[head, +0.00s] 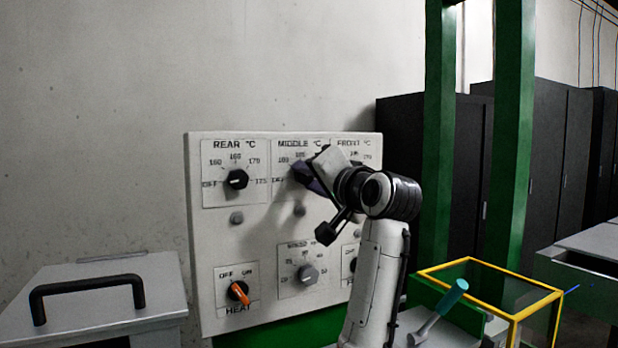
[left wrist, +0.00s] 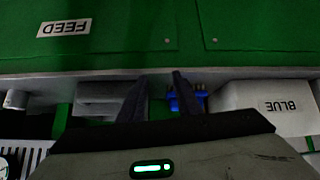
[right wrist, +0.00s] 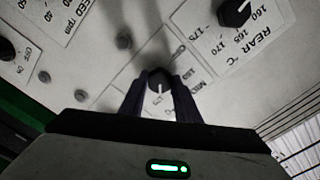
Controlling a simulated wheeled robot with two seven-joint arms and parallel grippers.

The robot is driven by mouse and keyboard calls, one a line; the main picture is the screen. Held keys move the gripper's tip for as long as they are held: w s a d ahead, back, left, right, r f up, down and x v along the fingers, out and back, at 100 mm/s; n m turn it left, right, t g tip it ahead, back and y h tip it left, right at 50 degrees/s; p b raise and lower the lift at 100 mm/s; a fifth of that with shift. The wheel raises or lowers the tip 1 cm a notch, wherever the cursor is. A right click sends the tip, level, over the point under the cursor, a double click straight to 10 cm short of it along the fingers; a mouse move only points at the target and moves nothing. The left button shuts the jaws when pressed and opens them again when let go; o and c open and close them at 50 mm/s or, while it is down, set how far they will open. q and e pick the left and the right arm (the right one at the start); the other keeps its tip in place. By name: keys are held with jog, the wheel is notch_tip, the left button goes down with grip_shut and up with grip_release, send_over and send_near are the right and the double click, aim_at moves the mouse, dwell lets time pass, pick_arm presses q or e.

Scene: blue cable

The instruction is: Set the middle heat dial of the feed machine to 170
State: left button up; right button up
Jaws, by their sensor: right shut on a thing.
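The middle heat dial (right wrist: 160,79) is a black round knob with a white pointer line on the panel (head: 262,262) of the feed machine. In the right wrist view it sits between the fingertips of my right gripper (right wrist: 160,88), which is shut on it. Its pointer line faces down the picture, and fingers and arm cover part of its scale. In the head view my right gripper (head: 304,174) reaches the MIDDLE °C plate from the right and hides most of the dial. My left gripper (left wrist: 158,82) is open and empty; it is outside the head view.
The REAR dial (head: 236,180) is left of the middle dial. A yellow-framed box (head: 512,313) stands at right. A blue connector (left wrist: 186,103) lies near my left fingers.

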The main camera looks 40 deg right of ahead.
jog(key=shift+f+m, duration=0.15)
jog(key=shift+m, duration=0.55)
jog(key=o, duration=1)
jog(key=shift+o, duration=0.2)
jog(key=b+v, duration=0.1)
jog(key=v, duration=0.9)
jog(key=shift+b, duration=0.4)
jog(key=shift+s, duration=0.15)
